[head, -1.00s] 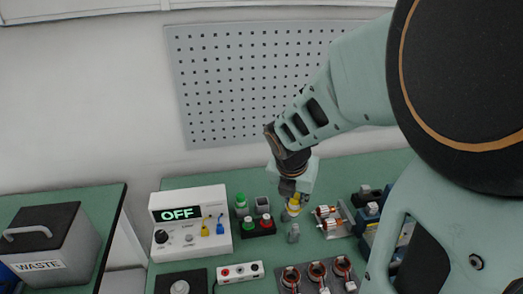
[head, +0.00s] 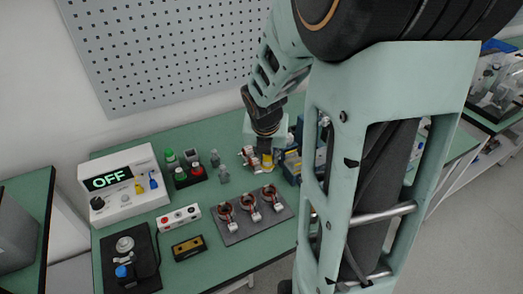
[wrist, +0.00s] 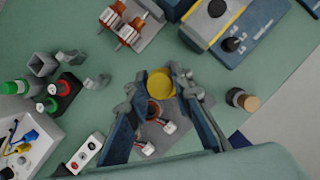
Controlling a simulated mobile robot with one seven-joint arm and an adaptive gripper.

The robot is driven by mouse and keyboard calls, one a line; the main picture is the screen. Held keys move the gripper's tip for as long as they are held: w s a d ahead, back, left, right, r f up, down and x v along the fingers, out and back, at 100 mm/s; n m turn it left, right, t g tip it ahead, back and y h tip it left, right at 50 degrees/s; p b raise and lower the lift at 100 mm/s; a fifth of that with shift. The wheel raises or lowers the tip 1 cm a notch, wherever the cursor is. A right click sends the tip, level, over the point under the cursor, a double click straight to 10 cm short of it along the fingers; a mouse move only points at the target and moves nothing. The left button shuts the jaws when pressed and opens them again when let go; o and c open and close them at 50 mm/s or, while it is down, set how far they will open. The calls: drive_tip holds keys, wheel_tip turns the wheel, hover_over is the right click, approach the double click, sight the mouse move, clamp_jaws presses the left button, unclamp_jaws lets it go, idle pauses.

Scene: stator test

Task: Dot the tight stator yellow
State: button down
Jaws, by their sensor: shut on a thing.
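My gripper (wrist: 160,88) is shut on a yellow marker (wrist: 160,82), seen end-on between the fingers; the head view shows it as a yellow body (head: 267,160) pointing down. The head view shows a dark grey tray (head: 245,231) with a left stator (head: 226,212), a middle stator (head: 248,204) and a right stator (head: 271,195), each copper-coloured with a white connector. The marker is held above the table, behind the right stator. In the wrist view the fingers and marker partly hide the tray (wrist: 180,133). I cannot tell which stator is tight.
Small grey holders (head: 223,174) stand left of my gripper, beside red and green caps (head: 192,172). A power unit (head: 125,182) reads OFF. A rack with orange-ended parts (wrist: 122,26) and a blue fixture (wrist: 228,30) are close by.

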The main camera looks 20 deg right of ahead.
sight(267, 166)
drive_tip(key=shift+f+b, duration=2.3)
drive_tip(key=shift+b, duration=0.25)
drive_tip(key=shift+r+p, duration=0.1)
drive_tip(key=shift+p, duration=0.3)
drive_tip(key=shift+f+b, duration=0.5)
drive_tip(key=shift+f, duration=0.25)
drive_tip(key=shift+r, duration=0.15)
wheel_tip(267, 166, up, 6)
drive_tip(key=p, duration=0.7)
drive_tip(key=shift+p, duration=0.3)
drive_tip(key=shift+a, duration=0.15)
